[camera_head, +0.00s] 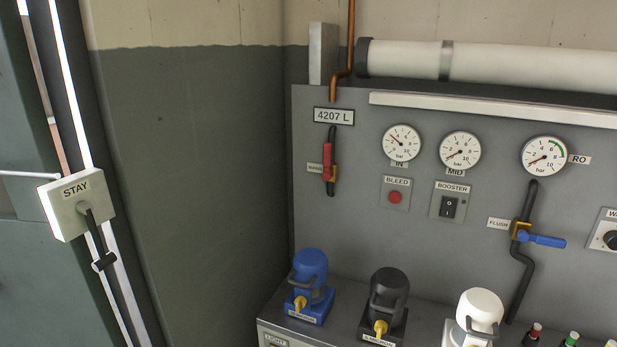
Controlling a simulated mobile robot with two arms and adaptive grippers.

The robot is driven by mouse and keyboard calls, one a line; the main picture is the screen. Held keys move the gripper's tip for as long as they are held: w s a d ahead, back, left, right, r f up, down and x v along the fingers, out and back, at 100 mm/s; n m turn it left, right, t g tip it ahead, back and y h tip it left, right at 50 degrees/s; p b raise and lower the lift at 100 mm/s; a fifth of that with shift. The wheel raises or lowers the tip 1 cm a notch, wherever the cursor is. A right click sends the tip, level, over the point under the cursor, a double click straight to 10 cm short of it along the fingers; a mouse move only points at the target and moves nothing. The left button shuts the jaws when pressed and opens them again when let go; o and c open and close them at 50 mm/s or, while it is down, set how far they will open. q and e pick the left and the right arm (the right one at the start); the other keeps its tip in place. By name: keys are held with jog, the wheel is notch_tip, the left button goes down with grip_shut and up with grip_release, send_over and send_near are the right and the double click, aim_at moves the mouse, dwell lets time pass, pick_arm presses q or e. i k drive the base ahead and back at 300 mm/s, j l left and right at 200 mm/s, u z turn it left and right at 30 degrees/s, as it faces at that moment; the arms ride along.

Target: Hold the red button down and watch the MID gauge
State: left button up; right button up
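The red button (395,197) sits on a small plate labelled BLEED on the grey panel in the head view. It stands out clear, with nothing touching it. The MID gauge (460,150) is a round white dial marked in bar, above and to the right of the button. Its red needle points to the lower left, near the low end of the scale. Neither of my grippers shows in this view.
The IN gauge (401,143) and RO gauge (544,155) flank the MID gauge. A black BOOSTER switch (449,207) is right of the button. Blue (310,284), black (388,300) and white (477,315) capped units stand on the ledge below. A STAY box (78,204) is at left.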

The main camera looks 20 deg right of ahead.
aim_at(395, 197)
jog(key=z, duration=1.3)
